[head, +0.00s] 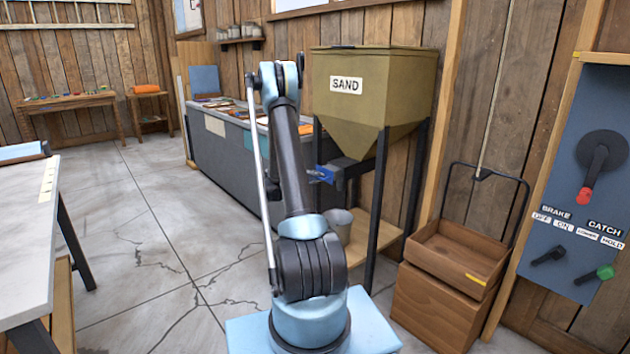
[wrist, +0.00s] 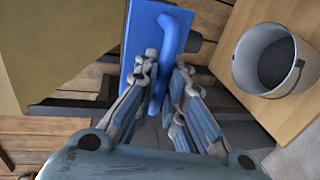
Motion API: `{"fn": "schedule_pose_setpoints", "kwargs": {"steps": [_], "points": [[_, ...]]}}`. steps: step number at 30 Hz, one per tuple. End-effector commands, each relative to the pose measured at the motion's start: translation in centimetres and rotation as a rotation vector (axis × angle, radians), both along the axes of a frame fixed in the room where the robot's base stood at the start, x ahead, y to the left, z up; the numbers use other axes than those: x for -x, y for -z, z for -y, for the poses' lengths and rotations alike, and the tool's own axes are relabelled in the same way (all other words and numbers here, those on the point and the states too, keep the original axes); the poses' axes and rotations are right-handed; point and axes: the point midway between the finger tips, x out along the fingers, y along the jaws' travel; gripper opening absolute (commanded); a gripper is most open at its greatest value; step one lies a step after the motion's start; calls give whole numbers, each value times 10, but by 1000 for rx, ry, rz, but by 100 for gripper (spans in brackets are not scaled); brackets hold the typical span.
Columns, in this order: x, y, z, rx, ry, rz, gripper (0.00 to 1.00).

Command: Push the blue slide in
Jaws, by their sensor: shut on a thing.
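The blue slide (wrist: 136,42) is a flat blue plate with a raised blue bar handle (wrist: 171,42) in the wrist view. In the head view a small blue part (head: 320,174) shows at the outlet of the sand hopper (head: 362,95), partly behind my arm; I cannot tell how far the slide sticks out. My gripper (wrist: 165,75) is shut on the slide's handle, with one finger on each side of it. The hopper is olive, marked SAND, and stands on dark legs.
A grey bucket (wrist: 285,63) stands on the wooden shelf below the hopper, also in the head view (head: 338,224). A long grey counter (head: 235,160) is behind my arm. A wooden cart (head: 462,250) and a lever panel (head: 570,215) are at the right.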

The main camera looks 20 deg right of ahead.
Motion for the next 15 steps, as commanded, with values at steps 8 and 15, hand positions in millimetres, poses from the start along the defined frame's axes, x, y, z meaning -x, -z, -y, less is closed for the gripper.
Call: {"fn": "schedule_pose_setpoints", "kwargs": {"steps": [8,15], "points": [[-13,2,37,-3,3,0,0],[-25,1,69,-3,1,1,0]]}}
